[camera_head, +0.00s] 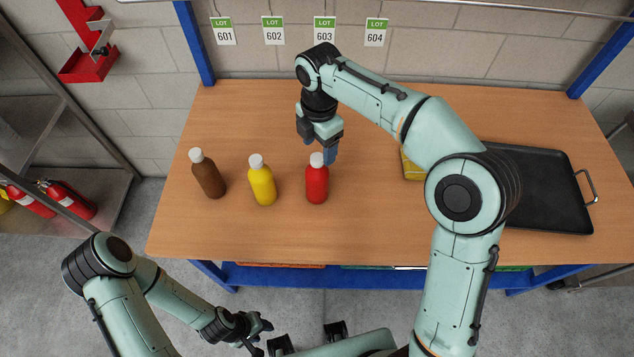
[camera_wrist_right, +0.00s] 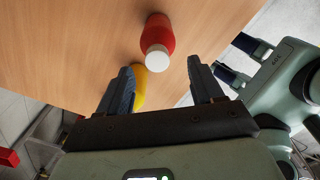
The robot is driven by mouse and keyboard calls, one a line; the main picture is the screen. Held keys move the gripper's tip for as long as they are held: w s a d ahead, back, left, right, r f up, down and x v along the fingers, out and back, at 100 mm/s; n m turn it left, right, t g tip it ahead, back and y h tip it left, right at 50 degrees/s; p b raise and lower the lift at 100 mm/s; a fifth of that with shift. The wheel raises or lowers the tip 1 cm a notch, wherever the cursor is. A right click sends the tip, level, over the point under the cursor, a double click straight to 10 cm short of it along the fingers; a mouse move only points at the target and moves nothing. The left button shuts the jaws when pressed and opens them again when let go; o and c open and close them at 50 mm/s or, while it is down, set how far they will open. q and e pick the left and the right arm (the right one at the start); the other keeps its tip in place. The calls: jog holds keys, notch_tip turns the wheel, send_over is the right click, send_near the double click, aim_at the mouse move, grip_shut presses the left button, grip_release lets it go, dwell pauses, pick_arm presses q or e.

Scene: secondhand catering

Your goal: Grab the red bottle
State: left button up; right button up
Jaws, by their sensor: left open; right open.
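A red bottle (camera_head: 317,184) with a white cap stands upright on the wooden table, at the right end of a row of bottles. My right gripper (camera_head: 321,150) is just behind the red bottle, open, with nothing between its fingers. In the right wrist view, the red bottle (camera_wrist_right: 159,38) lies ahead of and between the open fingers (camera_wrist_right: 158,88), apart from them. My left gripper (camera_head: 262,325) is open and empty, low in front of the table.
A yellow bottle (camera_head: 262,184) and a brown bottle (camera_head: 208,177) stand left of the red one. A yellow item (camera_head: 411,168) is partly hidden behind my right arm. A black tray (camera_head: 548,190) lies at the right. The table's front middle is clear.

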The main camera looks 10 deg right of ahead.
aim_at(318, 157)
jog(key=shift+w+f+b, duration=0.2)
jog(key=shift+f+b, duration=0.25)
jog(key=shift+f, duration=2.55)
grip_shut()
